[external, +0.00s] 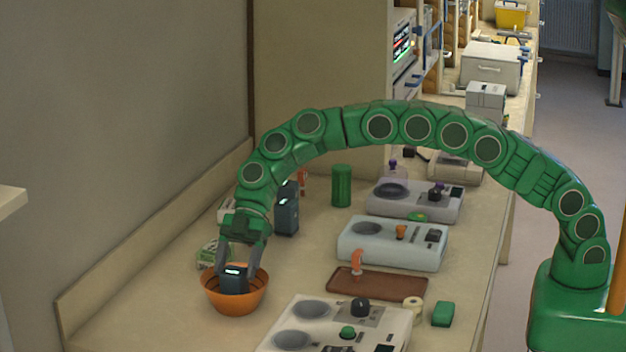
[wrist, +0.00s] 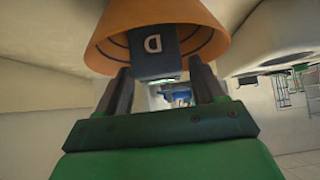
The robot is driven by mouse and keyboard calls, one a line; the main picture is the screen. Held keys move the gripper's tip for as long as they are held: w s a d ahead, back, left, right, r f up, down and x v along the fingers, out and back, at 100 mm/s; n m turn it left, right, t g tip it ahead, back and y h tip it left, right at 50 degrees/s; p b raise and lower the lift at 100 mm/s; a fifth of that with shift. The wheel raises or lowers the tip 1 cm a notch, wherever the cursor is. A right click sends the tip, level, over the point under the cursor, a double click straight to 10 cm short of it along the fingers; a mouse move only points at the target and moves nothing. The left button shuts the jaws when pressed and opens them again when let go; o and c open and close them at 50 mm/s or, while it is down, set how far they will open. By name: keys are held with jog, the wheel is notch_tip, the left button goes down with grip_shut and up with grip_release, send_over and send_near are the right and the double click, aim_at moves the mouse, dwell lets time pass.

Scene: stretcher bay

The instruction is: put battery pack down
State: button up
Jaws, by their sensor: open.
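A dark blue-grey battery pack (external: 234,282) stands in the orange bowl (external: 237,303) on the counter. It also shows in the wrist view (wrist: 154,52), with a pale letter on its face, inside the orange bowl (wrist: 106,45). My gripper (external: 240,266) is over the bowl, pointing down, with its fingers on either side of the pack's upper end. In the wrist view my gripper (wrist: 160,82) has its fingers spread apart, with a gap showing between them. The lower part of the pack is hidden by the bowl wall.
A similar dark pack (external: 287,209) stands behind the bowl, near a green cylinder (external: 341,185). Grey devices (external: 392,243) with knobs, a brown tray (external: 376,287) and a green block (external: 443,314) lie to the right. The counter left of the bowl is clear.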

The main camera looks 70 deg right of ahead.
jog(key=v, duration=0.8)
jog(key=s+d+r+m+h, duration=0.2)
jog(key=s+d+r+m, duration=0.2)
jog(key=s+d, duration=0.6)
jog(key=s+d+r+m+h, duration=0.2)
jog(key=s+d+r+m, duration=0.3)
jog(key=s, duration=0.9)
jog(key=s+d+f+m+h, duration=0.1)
jog(key=s+d+m, duration=0.2)
jog(key=s+d, duration=0.3)
jog(key=s+d+f+m+g+h, duration=0.1)
jog(key=s+d, duration=0.5)
jog(key=s, duration=1.1)
jog(key=s+d+f+m+h, duration=0.2)
jog(key=s+d+m, duration=0.3)
jog(key=s, duration=0.6)
jog(key=shift+s+d+f+g+h, duration=0.4)
jog(key=shift+d+h, duration=0.1)
jog(key=shift+d, duration=0.45)
